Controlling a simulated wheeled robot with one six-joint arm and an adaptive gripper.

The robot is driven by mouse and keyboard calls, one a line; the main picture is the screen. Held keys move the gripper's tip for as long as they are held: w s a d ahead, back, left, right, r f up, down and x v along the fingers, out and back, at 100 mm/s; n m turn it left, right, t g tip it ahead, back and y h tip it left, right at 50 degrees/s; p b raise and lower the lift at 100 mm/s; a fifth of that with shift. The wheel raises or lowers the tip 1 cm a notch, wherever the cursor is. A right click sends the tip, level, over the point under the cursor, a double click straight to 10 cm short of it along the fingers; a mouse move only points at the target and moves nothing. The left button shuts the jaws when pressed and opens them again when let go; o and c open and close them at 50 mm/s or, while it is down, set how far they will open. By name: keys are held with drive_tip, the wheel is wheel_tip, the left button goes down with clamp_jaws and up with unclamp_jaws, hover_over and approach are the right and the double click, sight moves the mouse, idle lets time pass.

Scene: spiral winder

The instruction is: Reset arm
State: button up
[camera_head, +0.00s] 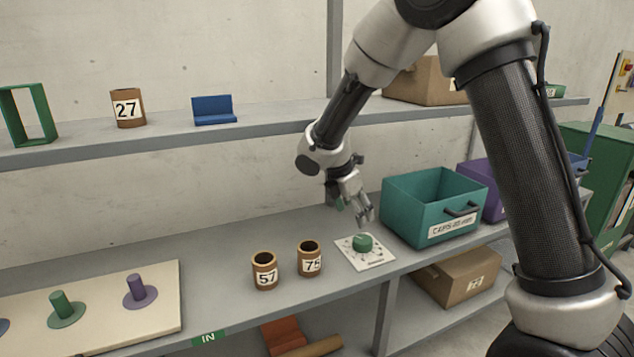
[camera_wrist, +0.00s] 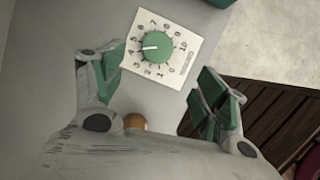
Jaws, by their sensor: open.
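My gripper (camera_head: 355,212) is open and empty, held above the lower shelf, just behind and above the green dial. It also shows in the wrist view (camera_wrist: 155,95), its two green-padded fingers spread apart. The green dial (camera_head: 362,242) sits on a white numbered plate on the shelf. My arm reaches in from the upper right, bent down to the shelf.
Tubes marked 57 (camera_head: 264,271) and 75 (camera_head: 310,259) stand left of the dial. A teal bin (camera_head: 400,212) stands close on the right, a purple bin (camera_head: 497,200) beyond it. The upper shelf (camera_head: 260,122) runs behind my arm. A peg board (camera_head: 160,313) lies at the left.

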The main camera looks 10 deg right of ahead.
drive_tip(key=s+d+r+m+y, duration=0.1)
drive_tip(key=s+d+r+m, duration=0.4)
drive_tip(key=s, duration=0.5)
drive_tip(key=s+d+r+m+t+y, duration=0.1)
drive_tip(key=s+d+r+m, duration=0.5)
drive_tip(key=s+m, duration=0.4)
drive_tip(key=s+d+r+m+t+y, duration=0.1)
drive_tip(key=s+d+r+m, duration=0.4)
drive_tip(key=s, duration=0.6)
drive_tip(key=d+m+y, duration=0.1)
drive_tip(key=d+m, duration=0.1)
drive_tip(key=m, duration=0.1)
drive_tip(key=shift+d+r, duration=0.2)
drive_tip(key=shift+d, duration=0.15)
